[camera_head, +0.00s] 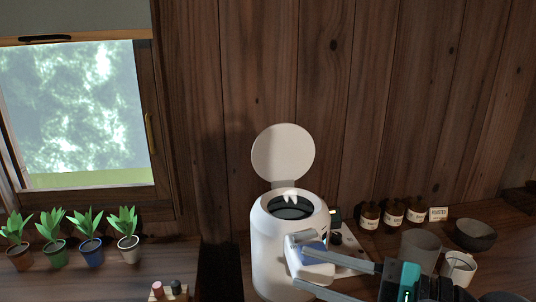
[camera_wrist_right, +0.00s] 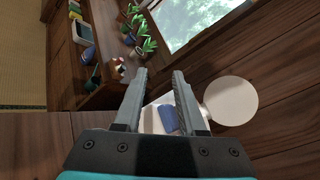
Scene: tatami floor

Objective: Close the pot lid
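The white pot (camera_head: 262,246) stands on the counter in the head view. Its round lid (camera_head: 283,152) is open and stands upright at the back of the rim. The dark inside of the pot shows. My right gripper (camera_head: 300,264) reaches in from the lower right, its fingers apart in front of the pot's blue-panelled spout side. I cannot tell whether a finger touches the pot. In the right wrist view the gripper (camera_wrist_right: 159,74) is open with nothing held between the tips. The lid (camera_wrist_right: 231,100) shows as a white disc to the right there. My left gripper is not in view.
Several potted plants (camera_head: 88,250) line the counter under the window at left. Brown bottles (camera_head: 393,213), a dark bowl (camera_head: 474,234) and a white mug (camera_head: 459,266) stand right of the pot. A plank wall (camera_head: 390,100) rises behind. The space above the pot is clear.

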